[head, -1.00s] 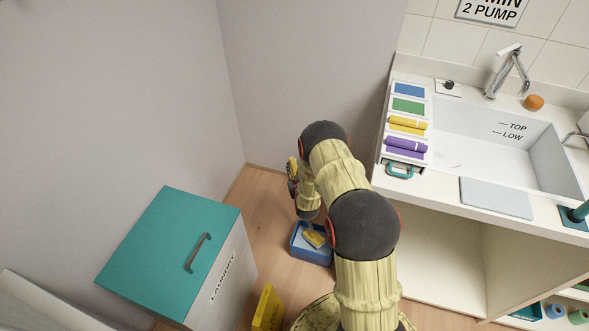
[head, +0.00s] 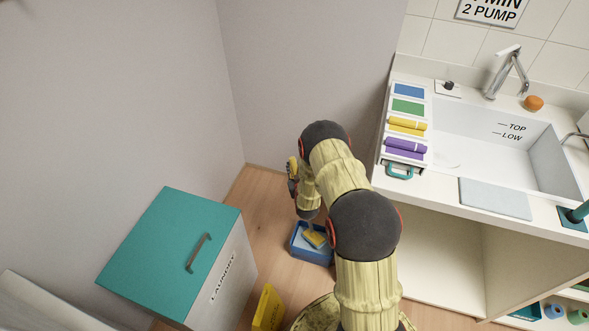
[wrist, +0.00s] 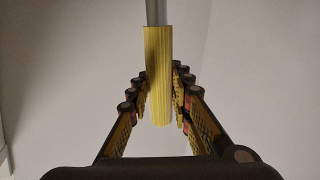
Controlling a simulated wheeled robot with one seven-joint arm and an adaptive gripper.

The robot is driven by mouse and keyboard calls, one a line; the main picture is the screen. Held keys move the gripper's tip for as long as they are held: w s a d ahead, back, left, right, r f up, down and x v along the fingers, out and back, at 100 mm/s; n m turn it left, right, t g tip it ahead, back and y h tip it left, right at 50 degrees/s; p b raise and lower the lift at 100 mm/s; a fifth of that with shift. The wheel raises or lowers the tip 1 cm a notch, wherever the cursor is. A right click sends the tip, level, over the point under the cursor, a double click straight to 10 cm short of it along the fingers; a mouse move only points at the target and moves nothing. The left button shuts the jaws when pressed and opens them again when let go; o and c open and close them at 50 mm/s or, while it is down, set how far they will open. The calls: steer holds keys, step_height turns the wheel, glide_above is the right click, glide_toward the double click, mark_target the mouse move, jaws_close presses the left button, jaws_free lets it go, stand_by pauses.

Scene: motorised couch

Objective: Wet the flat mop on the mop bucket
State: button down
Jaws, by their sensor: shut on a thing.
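My gripper (wrist: 158,82) is shut on the yellow grip of the flat mop's handle (wrist: 158,105), seen in the wrist view with a grey metal pole beyond it. In the head view the blue mop bucket (head: 311,257) stands on the floor below my arm. The yellow flat mop head (head: 315,239) shows at the bucket's opening, tilted. I cannot tell how deep it sits or whether it touches the liquid. My arm hides much of the pole and part of the bucket's surroundings.
A laundry bin with a teal lid (head: 170,240) stands left of the bucket. A yellow floor sign (head: 268,308) stands in front. The sink counter (head: 495,205) with an open space below is on the right. Bare wooden floor (head: 255,200) lies behind the bucket.

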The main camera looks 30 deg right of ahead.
mark_target(294, 161)
steer(key=shift+r+p, duration=1.65)
steer(key=shift+r, duration=1.65)
steer(key=shift+a, duration=0.1)
